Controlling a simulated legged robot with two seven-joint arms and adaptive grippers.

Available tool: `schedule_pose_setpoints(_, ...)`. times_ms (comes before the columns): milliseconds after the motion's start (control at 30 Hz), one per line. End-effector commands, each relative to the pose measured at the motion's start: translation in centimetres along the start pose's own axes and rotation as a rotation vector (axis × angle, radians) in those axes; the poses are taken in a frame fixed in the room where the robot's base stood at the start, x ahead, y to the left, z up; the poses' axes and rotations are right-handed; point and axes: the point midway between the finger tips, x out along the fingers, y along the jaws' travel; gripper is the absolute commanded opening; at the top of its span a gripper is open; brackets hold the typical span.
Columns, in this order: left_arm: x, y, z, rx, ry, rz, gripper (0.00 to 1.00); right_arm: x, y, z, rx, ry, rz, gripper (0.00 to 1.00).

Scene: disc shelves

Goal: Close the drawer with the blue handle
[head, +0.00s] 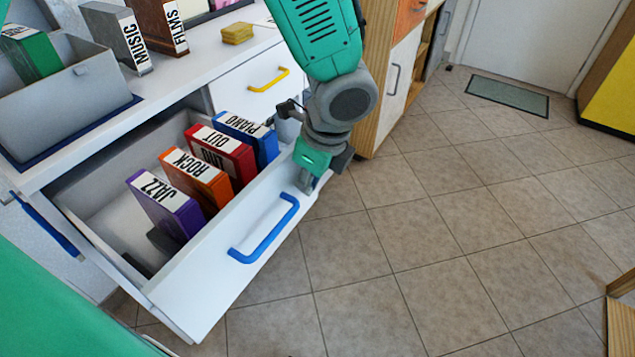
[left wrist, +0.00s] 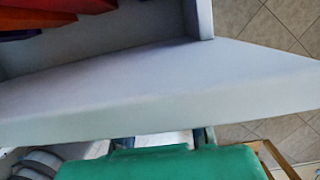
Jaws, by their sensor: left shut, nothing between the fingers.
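The white drawer (head: 215,290) with the blue handle (head: 266,232) stands pulled well out of the white cabinet. It holds several upright cases: purple JAZZ (head: 165,207), orange ROCK (head: 196,181), a red one (head: 220,155) and blue PIANO (head: 247,137). My left gripper (head: 304,182) is shut and empty, at the drawer front's far right end, beyond the blue handle and off it. Whether it touches the panel I cannot tell. The left wrist view shows the drawer front's top edge (left wrist: 150,90) close up. My right gripper is not in view.
Above the drawer, a counter bears a grey bin (head: 65,105), MUSIC (head: 118,38) and FILMS (head: 160,25) cases and a yellow block (head: 237,33). A drawer with a yellow handle (head: 268,80) is shut behind. Tiled floor (head: 430,230) to the right is clear.

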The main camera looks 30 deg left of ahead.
Motion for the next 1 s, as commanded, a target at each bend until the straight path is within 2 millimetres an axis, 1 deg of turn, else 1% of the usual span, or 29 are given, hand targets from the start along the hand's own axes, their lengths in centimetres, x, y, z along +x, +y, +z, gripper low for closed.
schedule_pose_setpoints(33,-0.1,0.1,0.5,0.0,-0.002,0.002,0.0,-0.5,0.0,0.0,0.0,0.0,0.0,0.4)
schedule_pose_setpoints(167,0.2,0.0,2.3,-0.001,-0.003,0.004,0.0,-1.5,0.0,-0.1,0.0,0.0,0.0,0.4)
schedule_pose_setpoints(267,0.6,0.0,4.1,-0.003,-0.003,0.004,0.0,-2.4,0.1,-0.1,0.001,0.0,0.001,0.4)
schedule_pose_setpoints(600,2.4,0.1,10.7,-0.003,0.001,0.005,0.0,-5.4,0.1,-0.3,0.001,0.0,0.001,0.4)
schedule_pose_setpoints(1000,4.0,0.1,17.8,-0.003,-0.002,0.004,0.0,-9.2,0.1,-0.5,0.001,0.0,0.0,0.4)
